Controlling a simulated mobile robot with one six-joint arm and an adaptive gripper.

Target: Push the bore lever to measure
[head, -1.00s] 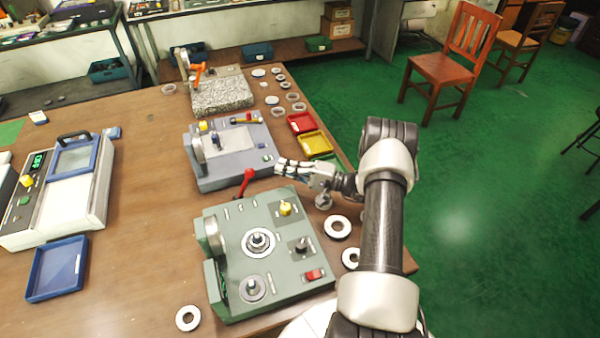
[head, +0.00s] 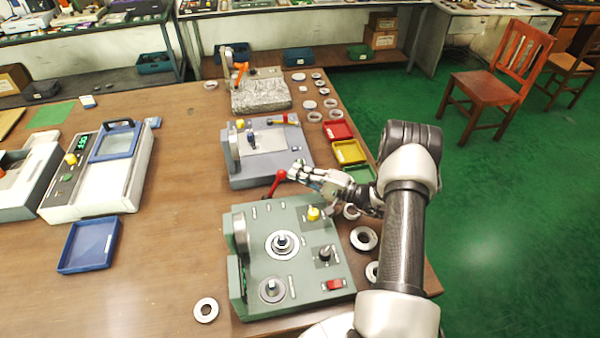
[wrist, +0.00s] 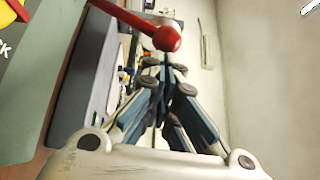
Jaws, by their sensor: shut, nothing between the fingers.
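The bore lever, a red rod with a red ball knob (head: 281,174), leans up and right from the back edge of the green gauge machine (head: 312,270). My gripper (head: 292,173) is shut and empty, with its fingertips right beside the knob on its right side. In the wrist view the red knob (wrist: 167,39) is just past the closed fingertips (wrist: 166,64); whether they touch cannot be told. A steel ring (head: 270,249) sits around the central post of the green machine. A second post with a disc (head: 271,290) stands in front of it.
A grey-blue machine (head: 262,163) stands behind the green one. Red, yellow (head: 348,151) and green trays lie along the right table edge, near my arm. Loose rings (head: 364,238) lie right of the green machine; another (head: 206,310) lies front left. A blue tray (head: 89,244) is at left.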

